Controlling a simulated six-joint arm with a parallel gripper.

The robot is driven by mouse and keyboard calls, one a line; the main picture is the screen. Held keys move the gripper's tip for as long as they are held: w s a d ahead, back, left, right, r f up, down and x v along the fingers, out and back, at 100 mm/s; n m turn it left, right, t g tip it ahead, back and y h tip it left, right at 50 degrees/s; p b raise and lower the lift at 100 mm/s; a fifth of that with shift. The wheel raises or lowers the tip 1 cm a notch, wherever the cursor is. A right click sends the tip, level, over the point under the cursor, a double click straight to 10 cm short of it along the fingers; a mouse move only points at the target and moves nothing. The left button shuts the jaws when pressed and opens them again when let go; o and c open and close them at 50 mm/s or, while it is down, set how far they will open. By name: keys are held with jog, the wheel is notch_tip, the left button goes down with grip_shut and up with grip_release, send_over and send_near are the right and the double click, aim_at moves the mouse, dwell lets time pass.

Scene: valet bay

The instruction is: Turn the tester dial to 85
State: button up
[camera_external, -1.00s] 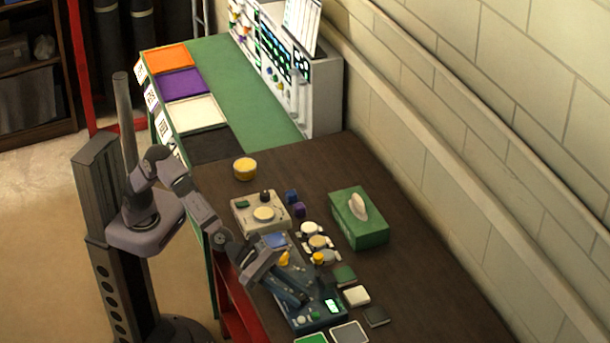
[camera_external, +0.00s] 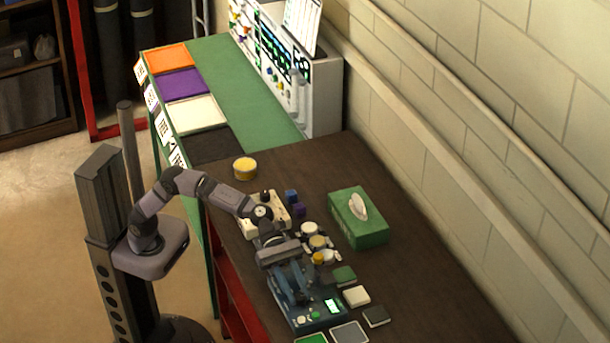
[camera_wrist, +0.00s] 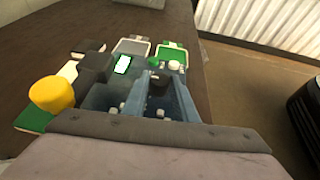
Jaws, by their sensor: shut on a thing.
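The tester is a blue box (camera_external: 318,319) with a small lit screen (camera_external: 332,306), near the front of the brown bench. In the wrist view, its lit screen (camera_wrist: 123,64) shows beyond my fingers, with a number too small to read. My gripper (camera_external: 292,287) reaches down onto the tester's top. In the wrist view, my gripper (camera_wrist: 128,76) has its dark fingertips low over the tester, a gap showing between them. It is shut on the tester dial, which the fingers largely hide, so its pointer and scale cannot be read.
A yellow knob-like object (camera_wrist: 52,93) is close to the left of my gripper in the wrist view. Green and grey pads (camera_external: 349,332) lie at the tester's front. A green tissue box (camera_external: 358,232) stands to the right.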

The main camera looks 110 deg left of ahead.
jog(key=shift+m+g+h+p, duration=0.4)
jog(key=shift+m+g+h, duration=0.1)
jog(key=shift+m+h, duration=0.1)
jog(key=o, duration=1)
jog(key=shift+o, duration=0.2)
jog(key=shift+a, duration=0.15)
jog(key=shift+v, duration=3.6)
